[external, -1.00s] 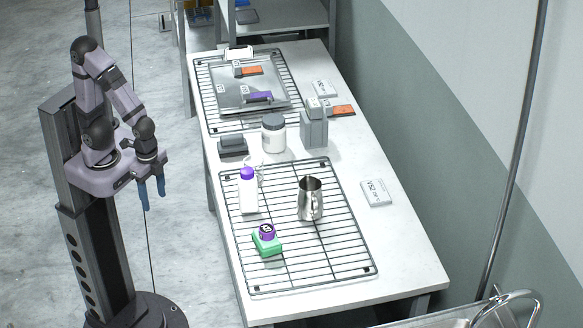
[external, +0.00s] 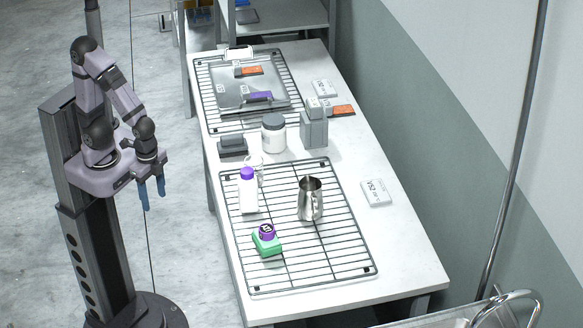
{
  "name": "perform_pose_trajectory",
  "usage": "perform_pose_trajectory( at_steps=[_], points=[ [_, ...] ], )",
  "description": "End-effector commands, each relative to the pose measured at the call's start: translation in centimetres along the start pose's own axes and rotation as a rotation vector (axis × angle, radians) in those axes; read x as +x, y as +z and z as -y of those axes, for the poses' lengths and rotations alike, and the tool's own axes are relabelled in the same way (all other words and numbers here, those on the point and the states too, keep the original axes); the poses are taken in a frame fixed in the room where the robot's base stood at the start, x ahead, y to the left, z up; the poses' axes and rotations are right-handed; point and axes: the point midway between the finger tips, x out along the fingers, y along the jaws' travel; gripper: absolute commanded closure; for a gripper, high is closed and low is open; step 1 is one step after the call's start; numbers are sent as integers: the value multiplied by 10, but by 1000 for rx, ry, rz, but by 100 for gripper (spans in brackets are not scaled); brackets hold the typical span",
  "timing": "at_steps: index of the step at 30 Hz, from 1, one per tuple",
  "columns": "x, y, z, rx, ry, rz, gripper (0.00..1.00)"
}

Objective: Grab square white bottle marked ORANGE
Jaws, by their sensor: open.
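A white bottle with a purple cap (external: 249,197) stands upright at the left of the near wire rack. It looks square-sided, but no ORANGE marking can be read on it. A round white jar with a grey lid (external: 273,136) and a grey square-shouldered container (external: 314,132) stand between the racks. My gripper (external: 152,195) has blue fingertips pointing down. It is open and empty, off the table's left side and well apart from the white bottle.
The near wire rack (external: 324,271) also holds a steel pitcher (external: 310,200) and a green block (external: 267,247) with a purple-topped item. The far rack bears a metal tray (external: 224,101) with orange and purple pieces. The table's right front (external: 405,255) is clear.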

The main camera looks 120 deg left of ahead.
Motion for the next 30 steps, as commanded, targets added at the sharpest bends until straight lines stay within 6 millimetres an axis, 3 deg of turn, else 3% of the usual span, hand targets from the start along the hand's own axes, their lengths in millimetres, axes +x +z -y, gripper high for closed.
perform_pose_trajectory(
  at_steps=[20,23,26,30],
  points=[
    [-3,-5,3,9,-6,-13,47],
    [-12,-23,13,43,-26,-60,47],
    [-28,-58,32,115,-72,-151,47],
    [-67,-129,73,284,-184,-334,47]
  ],
)
